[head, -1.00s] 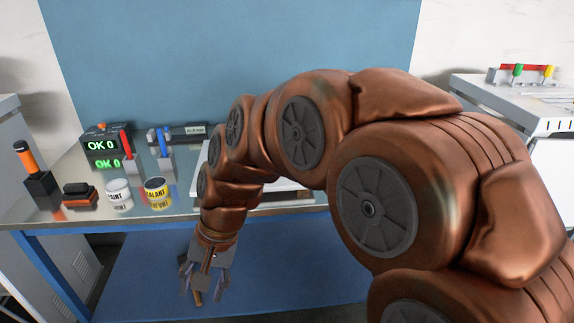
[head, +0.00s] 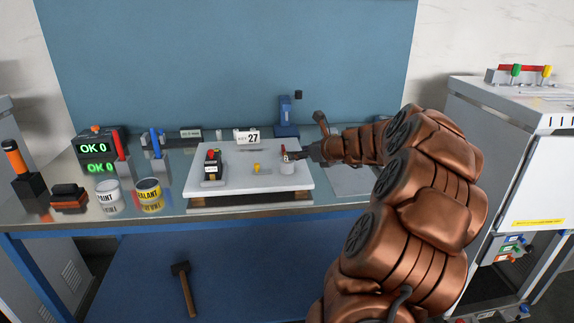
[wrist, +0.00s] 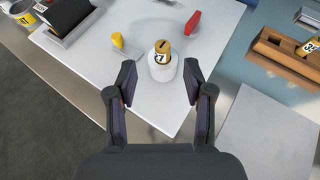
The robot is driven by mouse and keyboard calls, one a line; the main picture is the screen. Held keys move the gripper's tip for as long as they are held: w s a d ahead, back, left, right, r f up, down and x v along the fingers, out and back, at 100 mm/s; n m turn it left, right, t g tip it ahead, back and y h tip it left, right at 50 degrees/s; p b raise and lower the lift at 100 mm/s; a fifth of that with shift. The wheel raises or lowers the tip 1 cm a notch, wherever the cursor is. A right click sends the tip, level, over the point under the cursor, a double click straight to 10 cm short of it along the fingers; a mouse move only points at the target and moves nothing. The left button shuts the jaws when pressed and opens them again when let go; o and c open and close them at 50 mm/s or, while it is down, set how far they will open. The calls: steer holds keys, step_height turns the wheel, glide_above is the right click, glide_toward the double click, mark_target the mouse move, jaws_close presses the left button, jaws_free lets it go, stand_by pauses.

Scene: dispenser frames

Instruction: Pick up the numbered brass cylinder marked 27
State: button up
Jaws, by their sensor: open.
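In the wrist view a brass cylinder (wrist: 162,46) stands upright on a round white stand (wrist: 162,69). A "7" shows on its label; the rest of the number is turned out of sight. My gripper (wrist: 160,76) is open and empty, with one finger to each side of the stand and the cylinder just beyond the fingertips. In the head view my gripper (head: 306,153) comes in from the right, close to the white stand (head: 287,169), and the cylinder is hard to make out there. A card reading 27 (head: 252,138) stands at the back of the white board (head: 235,184).
A yellow knob (wrist: 118,40) and a red piece (wrist: 193,24) are near the stand. A wooden rack (wrist: 278,52) with another brass cylinder (wrist: 311,46) is at right. Sealant (head: 149,194) and paint (head: 108,197) cans stand farther left.

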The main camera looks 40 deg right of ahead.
mark_target(287, 161)
steer(key=shift+d+p+x, duration=0.1)
steer(key=shift+p+x, duration=0.05)
steer(key=shift+x, duration=1.75)
steer(key=shift+d+p+x, duration=0.15)
steer(key=shift+x, duration=1.75)
steer(key=shift+r, duration=0.1)
steer(key=shift+c, duration=0.3)
jaws_close()
